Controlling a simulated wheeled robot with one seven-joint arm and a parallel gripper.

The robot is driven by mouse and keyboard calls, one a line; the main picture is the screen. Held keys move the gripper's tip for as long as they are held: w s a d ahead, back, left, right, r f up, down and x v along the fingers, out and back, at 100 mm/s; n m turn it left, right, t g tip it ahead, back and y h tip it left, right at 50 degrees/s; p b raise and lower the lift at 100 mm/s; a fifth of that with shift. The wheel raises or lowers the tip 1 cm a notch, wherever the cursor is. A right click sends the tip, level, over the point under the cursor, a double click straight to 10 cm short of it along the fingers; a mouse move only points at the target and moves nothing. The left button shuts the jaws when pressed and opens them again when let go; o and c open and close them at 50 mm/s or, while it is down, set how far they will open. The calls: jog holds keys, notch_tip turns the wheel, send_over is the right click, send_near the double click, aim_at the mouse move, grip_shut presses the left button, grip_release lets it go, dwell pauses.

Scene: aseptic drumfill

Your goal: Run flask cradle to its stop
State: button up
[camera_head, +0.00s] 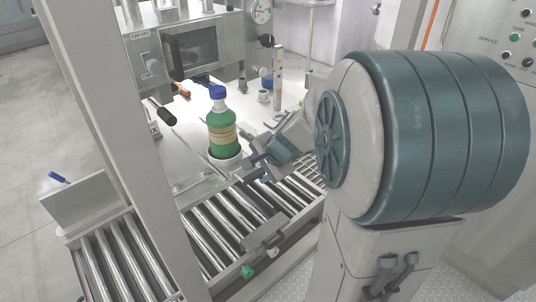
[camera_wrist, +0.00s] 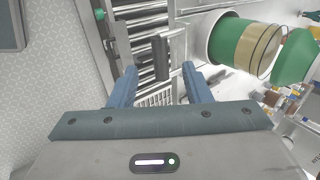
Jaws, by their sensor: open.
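The green flask (camera_head: 221,128) with a blue cap and a tan label stands upright in a white round cradle (camera_head: 226,162) on the steel bench, beside the rollers. In the wrist view the flask (camera_wrist: 243,44) and the cradle rim (camera_wrist: 211,38) lie at the upper right. My gripper (camera_head: 250,159) is just right of the cradle. In the wrist view my gripper (camera_wrist: 159,70) is open, and a dark upright grip (camera_wrist: 161,57) shows between and just beyond the fingertips. I cannot tell whether it touches a finger. The cradle's stop cannot be made out.
A roller conveyor (camera_head: 215,232) runs in front of the bench. A steel frame post (camera_head: 115,130) stands at left. A cabinet with a screen (camera_head: 195,48) stands behind the flask. A small cup (camera_head: 263,96) and a tall striped cylinder (camera_head: 278,66) stand on the bench.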

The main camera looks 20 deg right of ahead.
jog(key=p+v, duration=0.1)
jog(key=v, duration=0.5)
jog(key=shift+r, duration=0.15)
jog(key=shift+s, duration=0.1)
jog(key=s+a+r+n+g+h+p, duration=0.1)
jog(key=s+a+n, duration=0.2)
jog(key=s+n, duration=0.4)
jog(key=s+a+r+n+g+h+p, duration=0.1)
jog(key=s+a+n+g+p, duration=0.1)
jog(key=s+a+n, duration=0.2)
jog(key=s+n, duration=0.2)
jog(key=n, duration=0.1)
jog(key=shift+s+a+r+g, duration=0.25)
jog(key=shift+s+r+g, duration=0.05)
jog(key=shift+s+r, duration=0.1)
